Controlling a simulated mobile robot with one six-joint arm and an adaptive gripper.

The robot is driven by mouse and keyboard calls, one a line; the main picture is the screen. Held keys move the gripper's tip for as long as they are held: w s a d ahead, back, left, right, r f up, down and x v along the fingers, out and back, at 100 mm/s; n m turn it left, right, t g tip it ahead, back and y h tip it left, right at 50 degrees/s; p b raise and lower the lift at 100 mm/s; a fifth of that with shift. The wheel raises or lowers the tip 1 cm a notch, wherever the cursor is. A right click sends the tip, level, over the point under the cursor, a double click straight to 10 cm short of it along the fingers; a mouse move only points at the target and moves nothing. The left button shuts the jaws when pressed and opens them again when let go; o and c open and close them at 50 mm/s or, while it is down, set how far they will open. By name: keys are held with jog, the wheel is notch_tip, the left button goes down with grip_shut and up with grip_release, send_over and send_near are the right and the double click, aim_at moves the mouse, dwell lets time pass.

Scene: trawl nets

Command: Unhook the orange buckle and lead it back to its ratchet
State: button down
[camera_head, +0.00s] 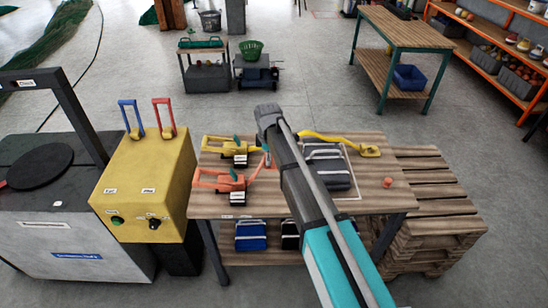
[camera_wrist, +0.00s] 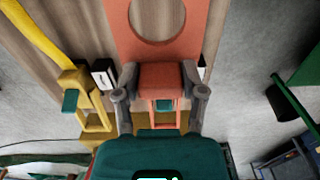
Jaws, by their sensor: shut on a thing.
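My gripper (camera_wrist: 160,92) has its two grey fingers shut on the block end of the orange buckle (camera_wrist: 190,46), whose flat plate with a round hole reaches to the top of the wrist view. Just beyond the fingers is an orange frame with a teal piece, seemingly the orange ratchet (camera_wrist: 152,106); I cannot tell whether the buckle touches it. In the head view the orange ratchet (camera_head: 222,181) sits at the front left of the wooden table.
The yellow ratchet (camera_head: 226,149) sits behind the orange one; its strap runs right to a yellow buckle (camera_head: 370,151). A dark strapped bundle (camera_head: 334,179) lies right of my arm. A red cylinder (camera_head: 388,182) stands near the right edge. A yellow control box (camera_head: 147,185) stands left.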

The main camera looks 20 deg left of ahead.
aim_at(269, 188)
jog(key=shift+f+b, duration=6.5)
jog(key=shift+f, duration=0.45)
jog(key=shift+c, duration=0.4)
grip_release()
jog(key=shift+r, duration=0.2)
notch_tip(269, 188, up, 14)
jog(key=p, duration=1.4)
jog(key=shift+d+r+p, duration=0.1)
jog(key=shift+r+p, duration=0.1)
jog(key=shift+p, duration=0.15)
jog(key=w+d, duration=0.4)
jog(key=d, duration=0.8)
jog(key=w+d, duration=0.4)
jog(key=d, duration=0.9)
jog(key=shift+w+f, duration=0.15)
jog(key=shift+d, duration=0.1)
